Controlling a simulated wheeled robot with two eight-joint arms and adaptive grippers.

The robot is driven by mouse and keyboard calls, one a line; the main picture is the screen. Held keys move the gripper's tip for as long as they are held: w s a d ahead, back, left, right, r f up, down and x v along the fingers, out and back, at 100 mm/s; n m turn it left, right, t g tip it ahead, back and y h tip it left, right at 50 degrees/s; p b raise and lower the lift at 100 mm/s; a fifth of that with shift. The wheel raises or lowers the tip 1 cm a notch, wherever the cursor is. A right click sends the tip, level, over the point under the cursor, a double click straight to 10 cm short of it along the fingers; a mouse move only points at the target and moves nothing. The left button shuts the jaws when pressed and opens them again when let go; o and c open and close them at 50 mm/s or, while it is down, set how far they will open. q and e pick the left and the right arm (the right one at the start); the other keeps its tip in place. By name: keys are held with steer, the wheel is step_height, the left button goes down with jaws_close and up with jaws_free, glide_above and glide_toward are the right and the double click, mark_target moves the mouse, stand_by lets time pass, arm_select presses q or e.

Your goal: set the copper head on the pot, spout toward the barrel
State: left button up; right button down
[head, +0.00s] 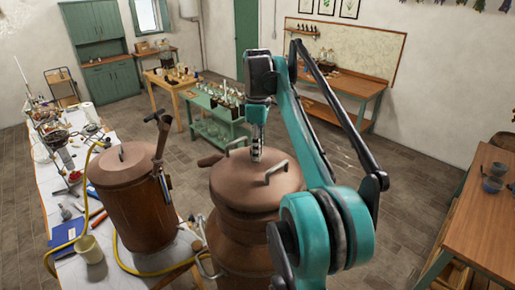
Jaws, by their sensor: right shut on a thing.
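The copper head (253,187) is a rounded brown-copper dome with two metal handles on top. It is at the middle of the head view, over the wider copper pot (232,240). A short spout (210,160) sticks out at its far left side, toward the left of the picture. I cannot tell whether the head is fully seated. My right gripper (256,155) points down at the top of the head and is shut on it; the exact grip is hard to see. The barrel (138,205), brown with a lid, stands to the left. My left gripper is out of view.
A dark upright pipe (162,138) stands at the barrel's right side. A yellow hose (128,262) loops around the barrel. A cluttered white table (42,205) lies at left. A green bench (210,115) stands behind, and a wooden table (478,225) at right. Floor right of the pot is open.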

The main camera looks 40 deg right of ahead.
steer(key=shift+f, duration=0.15)
stand_by(0.3)
steer(key=c, duration=1.1)
jaws_free()
step_height(320, 180, up, 8)
steer(key=shift+f, duration=0.2)
steer(key=shift+s, duration=0.1)
